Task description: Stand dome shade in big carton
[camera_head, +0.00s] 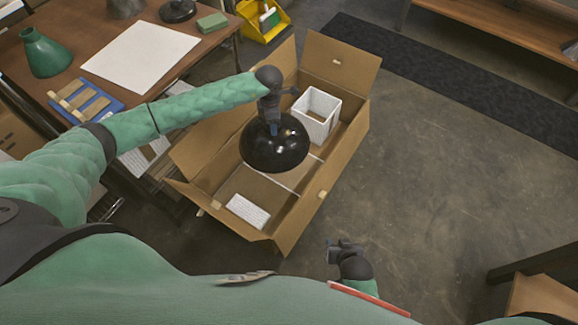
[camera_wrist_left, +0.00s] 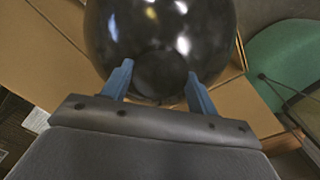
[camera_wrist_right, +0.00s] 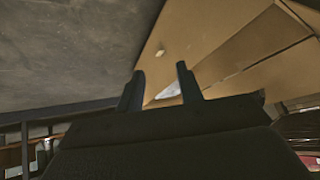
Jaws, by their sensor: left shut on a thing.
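The dome shade (camera_head: 275,146) is glossy black and hangs over the middle of the big carton (camera_head: 316,203), rounded side showing. My left gripper (camera_head: 273,122) is shut on its top. In the left wrist view the shade (camera_wrist_left: 160,35) fills the space ahead of the two blue fingers (camera_wrist_left: 160,85), which close on its neck. The carton is open, with its flaps spread. I cannot tell how far the shade is above the carton's floor. My right gripper (camera_head: 335,252) is outside the carton at the lower right. In the right wrist view its fingers (camera_wrist_right: 160,85) are apart and empty.
Inside the carton, a white open box (camera_head: 317,112) stands at the back and a flat white piece (camera_head: 248,211) lies at the front. A table at left holds a green cone shade (camera_head: 45,53) and a blue tray (camera_head: 86,100).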

